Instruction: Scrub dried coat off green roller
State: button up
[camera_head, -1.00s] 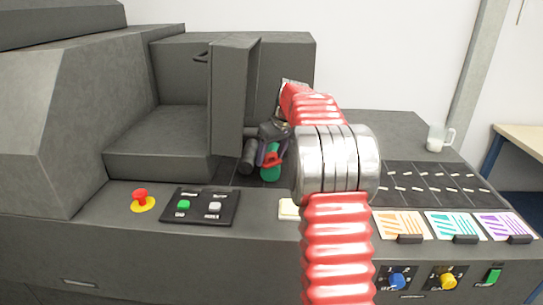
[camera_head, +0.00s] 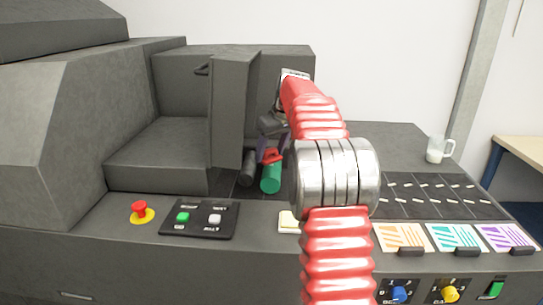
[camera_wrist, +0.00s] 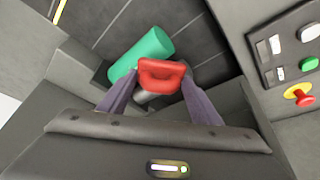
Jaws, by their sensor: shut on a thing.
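The green roller (camera_head: 271,180) lies in the recess of the dark machine, right of the grey door. It also shows in the wrist view (camera_wrist: 142,54), slanting up to the right. My gripper (camera_head: 265,150) is over the recess, just behind the roller. In the wrist view its purple fingers (camera_wrist: 160,92) are shut on a red block-like tool (camera_wrist: 160,75), which also shows in the head view (camera_head: 272,155). The tool overlaps the roller's edge; I cannot tell whether they touch. The tool's underside is hidden, and I see no clear coat on the roller.
A dark roller (camera_head: 247,168) lies left of the green one. The open grey door (camera_head: 232,110) stands close left of my gripper. A red stop button (camera_head: 140,209) and button panel (camera_head: 200,219) are in front.

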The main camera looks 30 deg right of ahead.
aim_at(269, 148)
jog(key=shift+r, duration=0.15)
jog(key=shift+r, duration=1.35)
jog(key=shift+s, duration=0.1)
